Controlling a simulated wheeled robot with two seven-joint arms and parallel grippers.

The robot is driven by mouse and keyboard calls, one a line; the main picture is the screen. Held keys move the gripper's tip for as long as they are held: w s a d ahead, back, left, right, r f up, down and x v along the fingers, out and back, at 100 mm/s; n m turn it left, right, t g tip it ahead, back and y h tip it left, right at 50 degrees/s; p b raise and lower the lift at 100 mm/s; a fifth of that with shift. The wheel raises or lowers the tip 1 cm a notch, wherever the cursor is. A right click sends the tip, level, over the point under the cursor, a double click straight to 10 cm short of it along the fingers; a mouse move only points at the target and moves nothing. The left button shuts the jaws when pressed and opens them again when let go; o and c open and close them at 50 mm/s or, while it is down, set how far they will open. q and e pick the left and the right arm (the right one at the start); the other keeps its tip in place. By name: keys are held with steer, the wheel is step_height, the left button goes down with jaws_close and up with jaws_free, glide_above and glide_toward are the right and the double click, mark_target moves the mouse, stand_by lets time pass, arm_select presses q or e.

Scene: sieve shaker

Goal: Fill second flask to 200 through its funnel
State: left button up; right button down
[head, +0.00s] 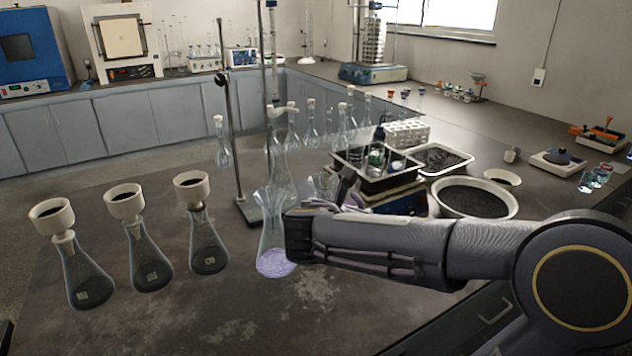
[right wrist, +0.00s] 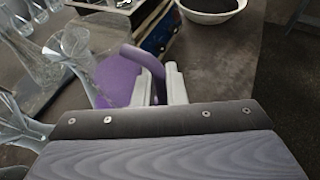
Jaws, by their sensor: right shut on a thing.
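Three conical flasks, each with a white funnel in its neck, stand upright in a row at the left of the head view: a left flask (head: 85,275), a middle flask (head: 151,262) and a right flask (head: 208,245). The middle funnel (head: 124,201) has a dark opening. I cannot read a fill level in any flask. My right gripper (head: 300,236) is right of them, shut on a glass jug (head: 274,235) with purple liquid low inside. The jug looks about upright. In the right wrist view, my white fingers (right wrist: 160,82) close around a purple handle-like part (right wrist: 143,60). My left gripper is not seen.
A retort stand (head: 232,140) and tall glassware (head: 292,165) stand just behind the jug. Black trays (head: 378,183) and a white bowl (head: 437,198) of dark grains lie right, behind my arm. The counter in front of the flasks is clear.

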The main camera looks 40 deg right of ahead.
steer(key=shift+r, duration=0.15)
steer(key=shift+w+r+p, duration=0.1)
steer(key=shift+r+p, duration=0.05)
steer(key=shift+p, duration=0.25)
steer(key=w+d+r+n+g+y+p, duration=0.1)
steer(key=w+r+n+g+p, duration=0.3)
steer(key=p, duration=1.9)
steer(key=w+r+g+y, duration=0.1)
steer(key=w+r+g, duration=0.1)
steer(key=r, duration=0.3)
steer(key=shift+w+d+r, duration=0.3)
steer(key=shift+w+r, duration=0.1)
steer(key=shift+w, duration=0.3)
steer(key=shift+w+r+n+p, duration=0.15)
steer(key=shift+n+p, duration=0.15)
steer(key=shift+p, duration=0.25)
steer(key=shift+w+d+n+g+y, duration=0.2)
steer(key=shift+w+n+g+y, duration=0.3)
steer(key=shift+w+n+g, duration=0.45)
stand_by(2.4)
